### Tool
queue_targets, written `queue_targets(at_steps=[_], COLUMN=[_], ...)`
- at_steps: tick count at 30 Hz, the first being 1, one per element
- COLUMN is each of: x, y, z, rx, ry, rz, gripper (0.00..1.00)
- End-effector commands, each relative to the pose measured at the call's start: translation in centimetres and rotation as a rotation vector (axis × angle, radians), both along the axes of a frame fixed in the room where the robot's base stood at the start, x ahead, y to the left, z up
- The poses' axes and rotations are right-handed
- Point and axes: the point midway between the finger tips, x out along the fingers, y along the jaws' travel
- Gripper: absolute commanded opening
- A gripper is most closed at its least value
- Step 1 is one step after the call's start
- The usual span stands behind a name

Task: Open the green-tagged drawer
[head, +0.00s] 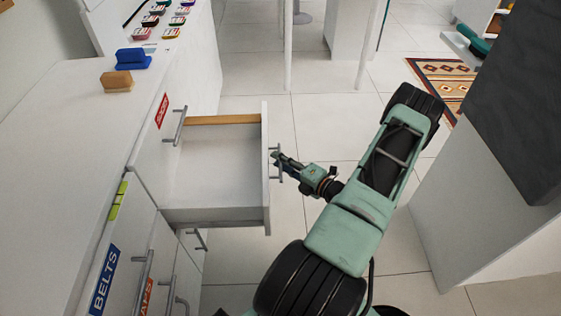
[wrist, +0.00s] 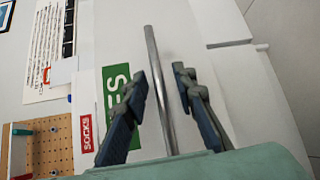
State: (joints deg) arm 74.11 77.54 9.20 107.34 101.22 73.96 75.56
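The green-tagged drawer (head: 215,216) is pulled well out of the white cabinet in the head view, and the part of its inside that shows looks empty. Its front faces away from the head camera, so the tag is hidden there. In the wrist view the green tag (wrist: 118,82) shows the letters "ES", partly covered by a finger. The grey bar handle (wrist: 158,85) runs between the two fingers of my gripper (wrist: 160,82). The fingers are apart, with gaps beside the bar. In the head view my gripper (head: 279,160) is at the handle (head: 277,177).
A red-tagged drawer front (head: 160,110) and a "BELTS" front (head: 104,280) are on the same cabinet. Blue (head: 132,59) and tan (head: 117,81) objects stand on the white top. A dark-topped white unit (head: 480,190) stands at right. Tiled floor (head: 250,80) is open beyond the drawer.

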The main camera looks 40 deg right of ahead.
Motion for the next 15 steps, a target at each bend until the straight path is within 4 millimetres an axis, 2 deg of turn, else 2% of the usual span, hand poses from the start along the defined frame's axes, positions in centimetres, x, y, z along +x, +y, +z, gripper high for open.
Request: queue_targets(at_steps=[4,7,15], x=[-0.5,-1.7,-7.3], y=[-0.1,-0.4,-1.2], z=[0.1,0.3,1.1], rx=[0.0,0.0,0.0], ry=[-0.001,0.0,0.001], rz=[0.0,-0.003,-0.003], gripper=[0.25,0.25,0.25])
